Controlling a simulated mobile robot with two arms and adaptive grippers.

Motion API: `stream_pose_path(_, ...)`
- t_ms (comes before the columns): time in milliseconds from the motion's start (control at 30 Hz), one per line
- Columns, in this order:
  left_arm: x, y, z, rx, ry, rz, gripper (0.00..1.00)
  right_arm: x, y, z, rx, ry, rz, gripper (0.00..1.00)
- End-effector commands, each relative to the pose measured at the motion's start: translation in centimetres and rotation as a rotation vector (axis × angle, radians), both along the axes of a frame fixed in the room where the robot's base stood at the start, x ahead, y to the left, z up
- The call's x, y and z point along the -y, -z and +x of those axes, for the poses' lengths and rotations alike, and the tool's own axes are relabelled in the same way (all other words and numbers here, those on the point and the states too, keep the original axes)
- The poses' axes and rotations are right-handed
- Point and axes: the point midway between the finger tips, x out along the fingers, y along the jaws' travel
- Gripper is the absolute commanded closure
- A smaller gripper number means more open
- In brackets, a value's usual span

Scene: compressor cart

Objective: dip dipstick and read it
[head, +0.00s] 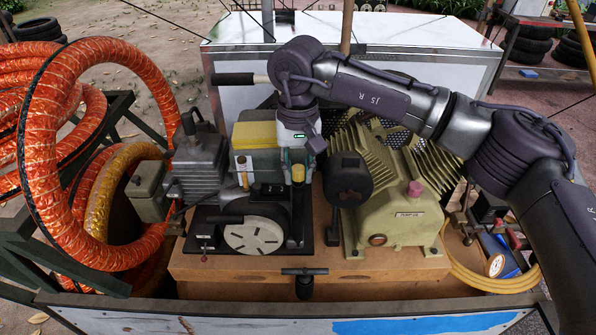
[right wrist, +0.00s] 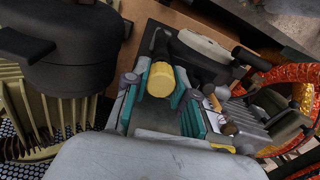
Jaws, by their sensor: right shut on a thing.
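My right gripper (head: 298,160) reaches in from the right and points down over the engine on the cart. It is shut on a yellow cylindrical knob (head: 298,174), which looks like the dipstick's handle. In the right wrist view the knob (right wrist: 160,80) shows between the teal finger pads (right wrist: 158,95). Below the knob is a black upright part of the engine (head: 297,215); whether a rod stands inside it is hidden. The engine's yellow-topped grey body (head: 254,137) is just left of the gripper. My left gripper is not in view.
The olive finned pump (head: 400,225), with a red cap (head: 415,188), stands close on the right, with a round black part (head: 348,180) between. A grey motor-like unit (head: 197,155) and orange hose coils (head: 60,225) lie left. A white box (head: 400,45) stands behind.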

Motion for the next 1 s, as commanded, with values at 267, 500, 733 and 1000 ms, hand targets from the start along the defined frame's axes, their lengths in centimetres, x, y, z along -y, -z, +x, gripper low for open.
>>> stream_pose_path(267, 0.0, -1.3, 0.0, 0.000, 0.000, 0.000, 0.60, 0.0, -2.2, 0.0, 0.000, 0.000, 0.000, 1.00)
stream_pose_path(500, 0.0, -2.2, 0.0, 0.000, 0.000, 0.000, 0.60, 0.0, -3.9, 0.0, -0.001, 0.000, 0.000, 1.00)
stream_pose_path(733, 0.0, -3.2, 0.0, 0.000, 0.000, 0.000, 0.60, 0.0, -5.5, 0.0, 0.000, 0.000, 0.000, 1.00)
stream_pose_path(1000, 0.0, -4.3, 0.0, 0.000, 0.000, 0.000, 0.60, 0.0, -7.4, 0.0, 0.000, 0.000, 0.000, 1.00)
